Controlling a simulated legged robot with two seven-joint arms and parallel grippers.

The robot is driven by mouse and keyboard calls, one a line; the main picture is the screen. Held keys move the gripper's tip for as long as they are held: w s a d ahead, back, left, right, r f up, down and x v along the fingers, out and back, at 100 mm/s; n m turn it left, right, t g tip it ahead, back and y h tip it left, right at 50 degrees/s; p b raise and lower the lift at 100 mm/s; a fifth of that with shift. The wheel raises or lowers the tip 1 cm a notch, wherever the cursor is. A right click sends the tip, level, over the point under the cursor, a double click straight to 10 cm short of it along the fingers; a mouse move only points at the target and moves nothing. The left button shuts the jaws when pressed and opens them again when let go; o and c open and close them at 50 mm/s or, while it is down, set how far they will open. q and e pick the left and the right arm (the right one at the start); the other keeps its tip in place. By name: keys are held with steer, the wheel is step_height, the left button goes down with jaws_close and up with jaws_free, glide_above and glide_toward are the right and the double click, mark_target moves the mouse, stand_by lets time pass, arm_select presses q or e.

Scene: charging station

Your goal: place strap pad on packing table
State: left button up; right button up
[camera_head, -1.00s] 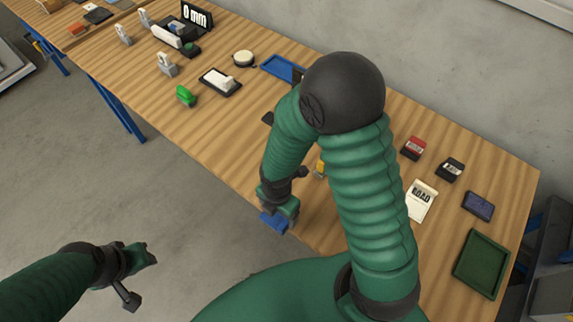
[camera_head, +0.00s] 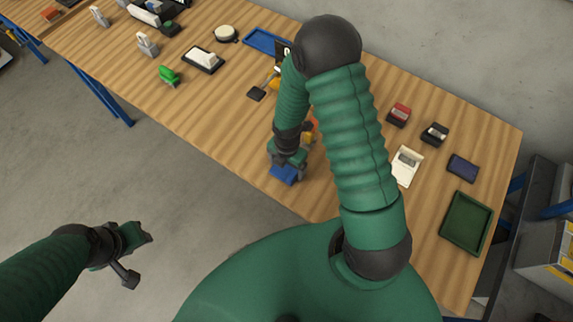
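My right gripper (camera_head: 286,162) is low at the table's near edge, with its fingers around a small blue block (camera_head: 284,175), which I take to be the strap pad. The block shows just below the fingers; I cannot tell whether it touches the table. The wooden packing table (camera_head: 215,110) runs diagonally across the view. My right arm hides part of its middle. My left gripper (camera_head: 140,236) is over the floor at the lower left, away from the table; its finger gap is not clear.
A green tray (camera_head: 467,223), a dark blue box (camera_head: 462,167), a white card (camera_head: 407,166) and red (camera_head: 399,115) and black (camera_head: 435,133) items lie on the right. A blue tray (camera_head: 266,42), a black-framed white pad (camera_head: 203,59) and a green clip (camera_head: 168,75) lie further left.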

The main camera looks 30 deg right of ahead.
steer(key=shift+o, duration=0.9)
step_height(320, 180, up, 12)
steer(key=p, duration=0.1)
step_height(320, 180, up, 4)
steer(key=m+t, duration=0.1)
steer(key=m, duration=0.9)
glide_above(287, 169)
steer(key=s+a, duration=0.2)
steer(key=a+r+m, duration=0.1)
steer(key=m, duration=0.3)
steer(key=s+a+r+m+t, duration=0.1)
steer(key=m, duration=0.3)
steer(key=s+r+m, duration=0.1)
steer(key=r+m, duration=0.1)
steer(key=m, duration=0.2)
steer(key=shift+s+a+m+t, duration=0.2)
steer(key=shift+a+m+t, duration=0.1)
steer(key=shift+a, duration=0.1)
steer(key=shift+d+f, duration=0.1)
